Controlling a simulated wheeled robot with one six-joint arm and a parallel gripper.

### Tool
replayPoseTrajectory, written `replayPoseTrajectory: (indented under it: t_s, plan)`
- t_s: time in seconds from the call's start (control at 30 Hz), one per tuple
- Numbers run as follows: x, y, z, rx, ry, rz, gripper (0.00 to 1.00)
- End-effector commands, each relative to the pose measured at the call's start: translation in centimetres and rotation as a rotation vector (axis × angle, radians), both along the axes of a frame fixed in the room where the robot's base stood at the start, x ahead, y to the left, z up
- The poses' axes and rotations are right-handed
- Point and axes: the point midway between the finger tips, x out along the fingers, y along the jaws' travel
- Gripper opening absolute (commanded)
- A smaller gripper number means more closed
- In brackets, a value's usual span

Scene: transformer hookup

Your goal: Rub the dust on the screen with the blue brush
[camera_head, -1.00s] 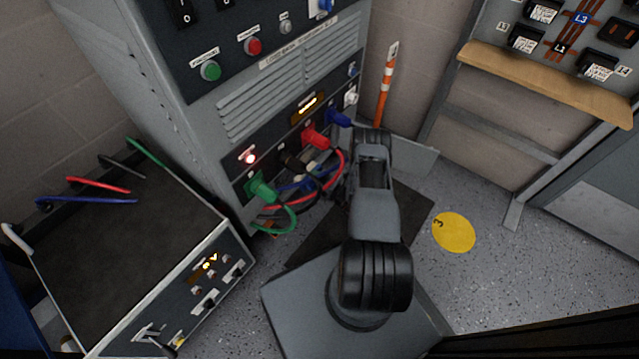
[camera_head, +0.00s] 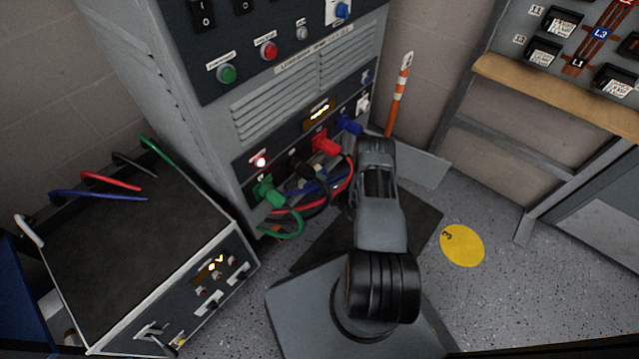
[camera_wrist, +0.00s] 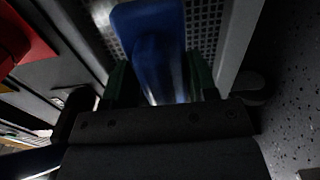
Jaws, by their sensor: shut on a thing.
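In the wrist view my gripper (camera_wrist: 162,82) is shut on a blue thing, taken to be the blue brush (camera_wrist: 150,25). Its wide blue part extends away from the fingers, over a grey perforated screen (camera_wrist: 202,22). The picture is dark and blurred, so I cannot tell whether the brush touches the screen. No dust can be made out. In the head view, my own arm hides the gripper, brush and screen low by the cabinet's front.
Red (camera_head: 325,144), green (camera_head: 268,190) and blue (camera_head: 349,125) plugs with looping cables stick out of the grey cabinet (camera_head: 185,110) close to my arm. An orange-striped pole (camera_head: 399,95) stands behind. A black-topped box (camera_head: 125,225) stands left. Floor to the right is clear.

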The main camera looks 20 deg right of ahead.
Motion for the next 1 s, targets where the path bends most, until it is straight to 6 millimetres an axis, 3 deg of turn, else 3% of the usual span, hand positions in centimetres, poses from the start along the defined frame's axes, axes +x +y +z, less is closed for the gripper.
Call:
replayPoseTrajectory:
  t_s: [1.0]
  plan:
    - [1.5, 0.7, 0.0, 0.0, -0.001, 0.0, 0.34]
